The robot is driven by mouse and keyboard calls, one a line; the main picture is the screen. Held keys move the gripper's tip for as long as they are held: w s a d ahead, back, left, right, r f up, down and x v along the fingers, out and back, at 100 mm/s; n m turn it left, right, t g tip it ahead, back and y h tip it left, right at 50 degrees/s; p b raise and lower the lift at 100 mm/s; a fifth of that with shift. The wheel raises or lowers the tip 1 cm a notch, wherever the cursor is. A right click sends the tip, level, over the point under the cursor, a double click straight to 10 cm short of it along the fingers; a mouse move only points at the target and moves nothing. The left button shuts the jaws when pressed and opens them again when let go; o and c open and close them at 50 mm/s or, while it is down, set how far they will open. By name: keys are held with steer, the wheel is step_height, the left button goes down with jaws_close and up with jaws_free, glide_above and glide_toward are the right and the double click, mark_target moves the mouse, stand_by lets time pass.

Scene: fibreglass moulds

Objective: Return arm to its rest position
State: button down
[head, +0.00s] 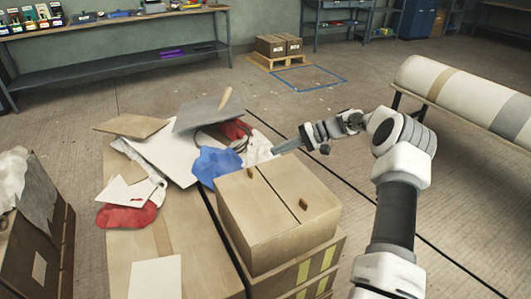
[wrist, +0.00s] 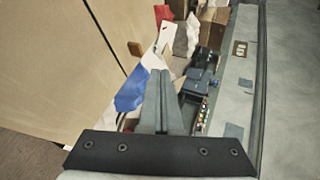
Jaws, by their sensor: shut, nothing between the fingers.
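My arm reaches in from the lower right of the head view and bends over to the left. My gripper (head: 276,150) is at its end, level and pointing left, close to the far right corner of a large cardboard box (head: 262,235). I cannot tell how high it is above the things behind it. In the wrist view the two fingers of my gripper (wrist: 161,75) lie together, with nothing held between them.
A pile of flat boards (head: 165,150), a blue cloth (head: 215,163) and a red cloth (head: 126,215) lies left of the box. A large white roll (head: 470,97) lies on a stand at right. Open floor (head: 345,100) lies beyond my arm.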

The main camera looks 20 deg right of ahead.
steer(key=s+a+r+n+g+h, duration=0.25)
steer(key=s+a+r+h, duration=0.55)
steer(key=s+a+r, duration=0.75)
steer(key=s+d+r+t+h, duration=0.2)
steer(key=s, duration=0.9)
steer(key=s+d+r+t+h, duration=0.1)
steer(key=s+t+h, duration=0.15)
steer(key=s, duration=0.95)
step_height(320, 180, up, 16)
steer(key=p, duration=1.6)
steer(key=shift+d+n, duration=0.45)
steer(key=shift+s, duration=0.1)
